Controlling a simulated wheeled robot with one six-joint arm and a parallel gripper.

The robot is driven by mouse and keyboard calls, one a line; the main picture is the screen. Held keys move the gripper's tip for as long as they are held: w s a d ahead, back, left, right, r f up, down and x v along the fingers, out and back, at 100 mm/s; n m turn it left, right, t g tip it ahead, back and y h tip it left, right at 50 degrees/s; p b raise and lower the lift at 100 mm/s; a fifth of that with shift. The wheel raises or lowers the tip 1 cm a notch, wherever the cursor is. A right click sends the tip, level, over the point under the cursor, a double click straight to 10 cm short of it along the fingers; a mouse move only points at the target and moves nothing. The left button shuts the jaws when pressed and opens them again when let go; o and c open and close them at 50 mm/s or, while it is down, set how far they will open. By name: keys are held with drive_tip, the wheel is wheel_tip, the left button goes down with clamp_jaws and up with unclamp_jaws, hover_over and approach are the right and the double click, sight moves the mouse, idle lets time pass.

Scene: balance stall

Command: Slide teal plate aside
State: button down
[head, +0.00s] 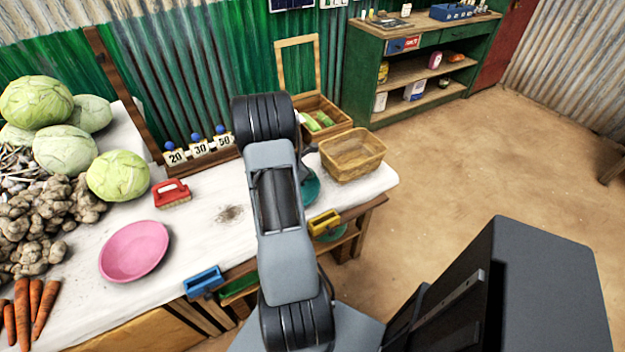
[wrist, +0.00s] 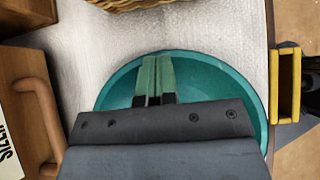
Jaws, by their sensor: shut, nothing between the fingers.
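The teal plate (wrist: 222,78) lies on the white-covered counter in the wrist view, round and shallow with a raised rim. My gripper (wrist: 153,62) is over it, with its two green-grey fingers closed together and nothing between them. The fingertips show near the plate's upper rim; I cannot tell whether they touch it. My gripper's body hides the plate's lower part. In the head view only a sliver of the teal plate (head: 311,186) shows beside my arm, and my fingers are hidden there.
A wicker basket (head: 352,158) stands near the counter's right end. A yellow holder (head: 324,222) and a blue holder (head: 203,281) sit on the front edge. A pink plate (head: 134,250), a red brush (head: 171,192) and vegetables lie left.

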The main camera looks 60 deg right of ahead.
drive_tip(key=shift+d, duration=0.1)
idle(0.3)
drive_tip(key=w+a, duration=0.1)
drive_tip(key=a, duration=0.1)
drive_tip(key=w+a, duration=0.1)
drive_tip(key=shift+w+a, duration=0.1)
drive_tip(key=shift+a, duration=0.3)
drive_tip(key=v, duration=0.9)
drive_tip(key=shift+a+r+p, duration=0.15)
drive_tip(key=shift+r+p, duration=0.15)
drive_tip(key=shift+r, duration=0.05)
drive_tip(key=shift+w, duration=0.1)
